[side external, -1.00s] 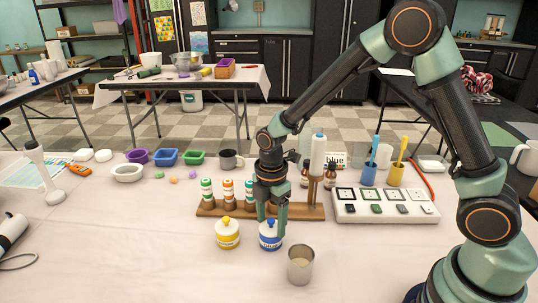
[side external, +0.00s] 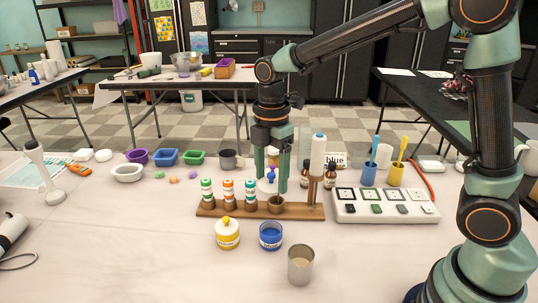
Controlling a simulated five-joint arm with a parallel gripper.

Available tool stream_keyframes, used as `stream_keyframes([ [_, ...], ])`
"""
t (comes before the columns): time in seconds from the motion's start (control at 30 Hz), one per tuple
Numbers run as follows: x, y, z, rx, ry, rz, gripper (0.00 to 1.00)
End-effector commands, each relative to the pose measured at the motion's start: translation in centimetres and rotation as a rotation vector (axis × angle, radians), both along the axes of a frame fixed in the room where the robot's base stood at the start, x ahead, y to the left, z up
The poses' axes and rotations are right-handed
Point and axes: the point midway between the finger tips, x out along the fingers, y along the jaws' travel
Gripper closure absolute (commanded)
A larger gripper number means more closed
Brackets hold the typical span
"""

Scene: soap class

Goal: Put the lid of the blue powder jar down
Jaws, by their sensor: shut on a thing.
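The blue powder jar (side external: 271,238) stands uncovered on the table, with blue showing at its open top. Its lid (side external: 268,186), white with a blue knob, is up in my gripper (side external: 271,176). My gripper is shut on the knob, pointing down. In the picture the lid appears just above the wooden rack (side external: 232,211), behind the jar; its exact height and depth are hard to tell.
A yellow-labelled jar (side external: 227,234) with its lid on stands left of the blue jar. A metal cup (side external: 300,265) is in front right. The rack holds several striped bottles. A white panel (side external: 385,206) lies right.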

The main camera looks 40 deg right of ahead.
Motion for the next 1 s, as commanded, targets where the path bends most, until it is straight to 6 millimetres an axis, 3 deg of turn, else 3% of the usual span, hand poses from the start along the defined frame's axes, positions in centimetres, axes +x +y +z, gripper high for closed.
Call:
stream_keyframes([
  [0.03,0.1,0.0,1.4,0.001,-0.006,0.0,0.82],
  [0.2,0.0,0.0,4.8,0.001,-0.004,0.0,0.82],
  [0.4,-0.1,0.4,6.6,0.0,0.001,0.001,0.82],
  [0.47,-0.2,1.4,6.6,0.0,0.002,0.002,0.82],
  [0.8,-3.1,11.1,3.6,-0.001,0.002,-0.018,0.82],
  [1.0,-4.2,13.3,2.1,-0.001,0.003,-0.031,0.82],
])
